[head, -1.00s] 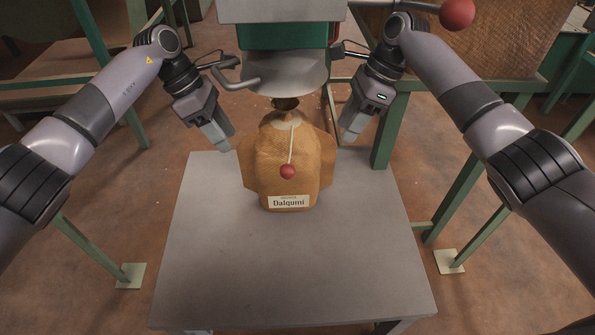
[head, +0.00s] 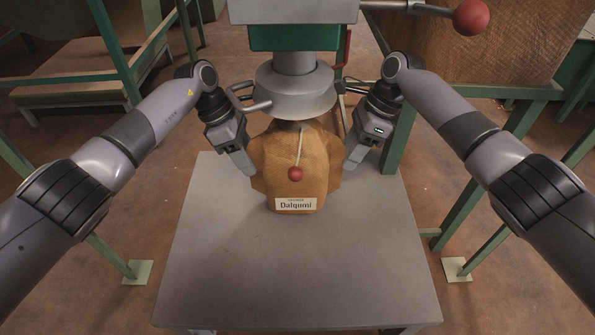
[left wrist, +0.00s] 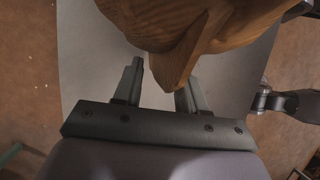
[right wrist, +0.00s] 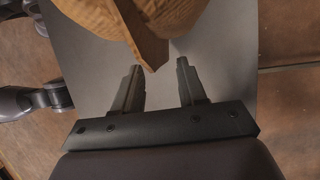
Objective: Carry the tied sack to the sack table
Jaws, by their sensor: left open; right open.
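The tied sack (head: 296,178) is brown, with a "Dalqumi" label and a red ball on a pale cord at its front. It stands upright on a grey table under a metal spout (head: 294,92), which hides its top. My left gripper (head: 250,172) is open beside the sack's left side; in the left wrist view a pointed corner of the sack (left wrist: 178,70) reaches between its fingers. My right gripper (head: 348,168) is open beside the sack's right side; in the right wrist view a sack corner (right wrist: 152,50) hangs at its left finger. I cannot tell whether either gripper touches the sack.
The grey table (head: 300,275) is bare in front of the sack. A green-framed stand with a brown panel (head: 475,50) is at the back right, with a red knob (head: 471,16) on a lever. A green-framed rack (head: 95,85) is at the back left.

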